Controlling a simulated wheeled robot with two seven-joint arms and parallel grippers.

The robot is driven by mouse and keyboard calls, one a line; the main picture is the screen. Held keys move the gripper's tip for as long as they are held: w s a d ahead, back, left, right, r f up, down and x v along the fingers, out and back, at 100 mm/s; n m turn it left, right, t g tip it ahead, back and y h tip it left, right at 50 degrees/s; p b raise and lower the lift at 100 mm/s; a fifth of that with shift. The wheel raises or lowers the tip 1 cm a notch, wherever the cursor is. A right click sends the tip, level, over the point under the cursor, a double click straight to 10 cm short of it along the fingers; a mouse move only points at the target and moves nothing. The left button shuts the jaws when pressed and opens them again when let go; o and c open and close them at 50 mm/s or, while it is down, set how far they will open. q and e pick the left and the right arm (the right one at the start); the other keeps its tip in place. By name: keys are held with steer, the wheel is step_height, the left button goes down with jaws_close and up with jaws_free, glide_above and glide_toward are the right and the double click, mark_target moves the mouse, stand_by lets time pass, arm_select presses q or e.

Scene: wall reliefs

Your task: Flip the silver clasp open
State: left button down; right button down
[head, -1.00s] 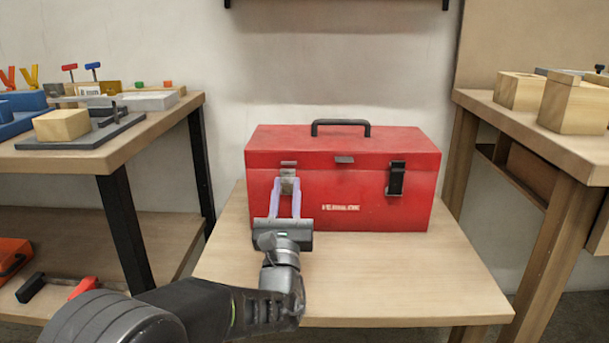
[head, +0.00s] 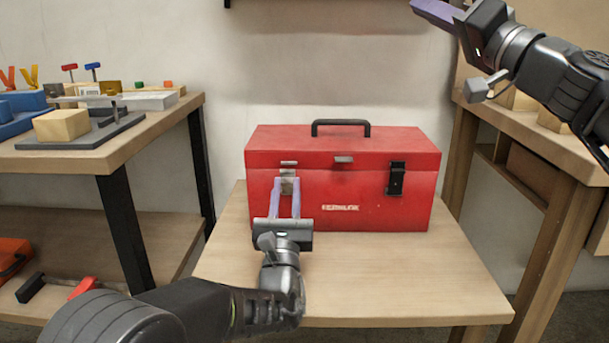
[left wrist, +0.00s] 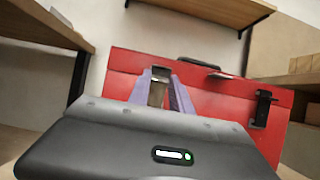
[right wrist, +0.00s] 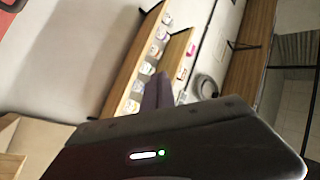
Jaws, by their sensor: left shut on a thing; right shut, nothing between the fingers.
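The silver clasp (head: 287,184) is on the left part of the front of a red toolbox (head: 340,198), which stands upright on a small wooden table. My left gripper (head: 286,186) is at the clasp, with its two purple fingers on either side of it, shut on it. The left wrist view also shows the clasp (left wrist: 157,90) between the fingers. The fingers partly hide it, and I cannot tell whether it is latched. The toolbox lid is down. My right gripper (head: 418,5) is raised at the upper right, shut and empty, away from the toolbox.
A black clasp (head: 396,179) is on the toolbox's right front, and a black handle (head: 340,124) is on its lid. Workbenches with blocks stand at left (head: 120,150) and right (head: 490,103). The small table's front right (head: 410,285) is clear.

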steer(key=w+a+f+n+g+y, duration=0.25)
steer(key=a+f+g+y, duration=0.35)
steer(key=a+f+g, duration=0.5)
glide_toward(305, 176)
steer(key=s+r, duration=0.2)
steer(key=s, duration=0.1)
steer(key=shift+w+g, duration=0.2)
steer(key=shift+g, duration=0.2)
steer(key=x, duration=1)
steer(key=shift+s+d+f, duration=0.1)
steer(key=shift+s, duration=0.05)
